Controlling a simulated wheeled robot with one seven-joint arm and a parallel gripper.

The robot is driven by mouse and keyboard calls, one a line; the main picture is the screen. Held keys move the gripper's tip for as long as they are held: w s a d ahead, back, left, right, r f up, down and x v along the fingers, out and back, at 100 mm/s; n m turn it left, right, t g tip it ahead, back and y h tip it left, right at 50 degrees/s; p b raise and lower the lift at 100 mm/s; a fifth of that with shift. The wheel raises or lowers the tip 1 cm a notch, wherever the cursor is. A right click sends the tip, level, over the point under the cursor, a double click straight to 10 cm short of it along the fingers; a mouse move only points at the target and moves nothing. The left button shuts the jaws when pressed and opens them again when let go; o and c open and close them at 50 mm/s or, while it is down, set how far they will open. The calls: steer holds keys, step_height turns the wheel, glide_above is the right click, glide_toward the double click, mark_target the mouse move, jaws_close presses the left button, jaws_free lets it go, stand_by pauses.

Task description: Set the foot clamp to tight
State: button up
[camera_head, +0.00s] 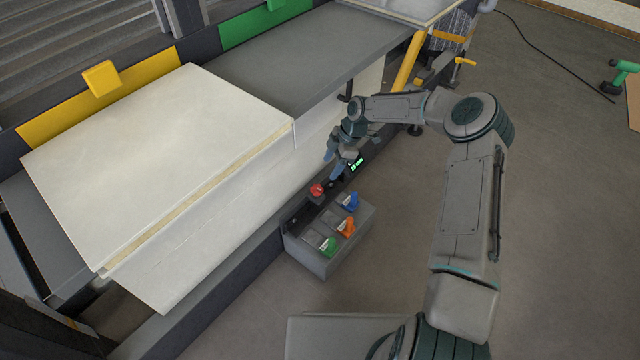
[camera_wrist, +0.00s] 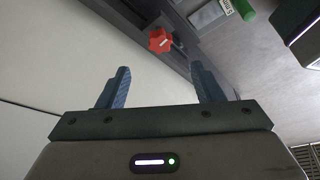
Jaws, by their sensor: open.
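A red star-shaped knob (camera_head: 316,190) with a white mark sits on the dark rail beside the pale panels. It also shows in the wrist view (camera_wrist: 160,41), beyond and between the fingertips. No readable label shows whether this knob is the foot clamp. My gripper (camera_head: 336,163) is above and behind the knob in the head view, with its blue fingers pointing down. In the wrist view my gripper (camera_wrist: 160,70) is open, with nothing between its fingers and a gap to the knob.
A grey box (camera_head: 318,262) by the rail carries green (camera_head: 328,246), orange (camera_head: 346,227) and blue (camera_head: 350,202) handles. A lit green display (camera_head: 357,164) is near my gripper. A large pale panel (camera_head: 160,170) borders the left. Open floor (camera_head: 560,220) lies right.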

mark_target(317, 188)
steer(key=b+x, duration=0.1)
steer(key=x, duration=0.2)
steer(key=b+x, duration=0.1)
steer(key=x, duration=0.3)
steer(key=b+x, duration=0.1)
steer(key=x, duration=0.2)
steer(key=shift+s+a+f, duration=0.1)
steer(key=shift+a+f, duration=0.05)
steer(key=shift+a, duration=0.2)
steer(key=c, duration=1)
